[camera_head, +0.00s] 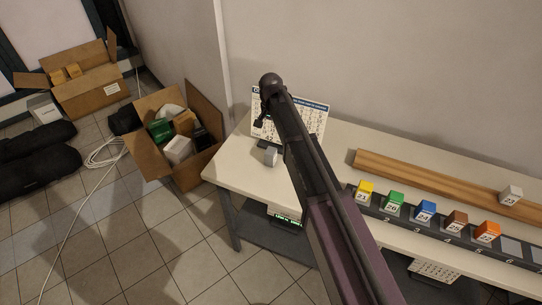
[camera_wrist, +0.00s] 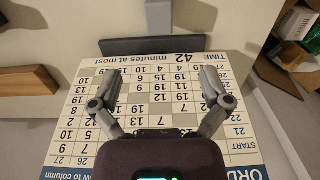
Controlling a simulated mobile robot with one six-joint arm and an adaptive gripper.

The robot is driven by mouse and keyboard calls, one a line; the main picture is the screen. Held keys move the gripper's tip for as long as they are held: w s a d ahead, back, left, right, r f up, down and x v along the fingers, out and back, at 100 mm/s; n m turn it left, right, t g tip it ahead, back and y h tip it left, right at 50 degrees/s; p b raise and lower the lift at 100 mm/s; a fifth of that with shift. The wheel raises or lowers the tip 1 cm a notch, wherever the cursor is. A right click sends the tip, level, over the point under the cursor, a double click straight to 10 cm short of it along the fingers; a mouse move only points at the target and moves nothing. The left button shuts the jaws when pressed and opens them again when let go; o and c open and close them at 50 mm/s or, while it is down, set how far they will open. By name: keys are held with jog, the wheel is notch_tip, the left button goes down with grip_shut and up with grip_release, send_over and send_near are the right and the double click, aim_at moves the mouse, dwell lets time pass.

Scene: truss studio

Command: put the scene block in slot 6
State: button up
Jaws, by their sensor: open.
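A pale grey numbered block (camera_head: 510,195) sits on the wooden rail at the right in the head view; its number is too small to read surely. The dark slot rack (camera_head: 461,240) in front holds yellow (camera_head: 364,190), green (camera_head: 394,201), blue (camera_head: 425,210), brown (camera_head: 456,221) and orange (camera_head: 487,231) blocks. The slot right of orange, seemingly slot 6 (camera_head: 511,246), is empty. My gripper (camera_head: 259,120) is by the printed board at the table's far left, away from these blocks. In the wrist view my gripper (camera_wrist: 160,75) is open and empty.
The printed number board (camera_head: 312,118) stands at the back; it fills the wrist view upside down (camera_wrist: 160,110). A small grey piece (camera_head: 271,157) lies before it. The wooden rail (camera_head: 430,178) runs behind the rack. Open cardboard boxes (camera_head: 206,165) stand on the floor left.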

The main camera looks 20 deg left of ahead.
aim_at(271, 151)
jog(key=shift+f, duration=0.1)
notch_tip(271, 151, down, 8)
jog(key=b, duration=0.8)
jog(key=shift+f+b, duration=0.2)
jog(key=shift+b, duration=0.1)
jog(key=shift+f, duration=0.15)
jog(key=shift+s+f+b, duration=0.2)
jog(key=shift+f+b, duration=2.25)
jog(key=shift+b, duration=0.15)
grip_shut()
jog(key=shift+r, duration=0.15)
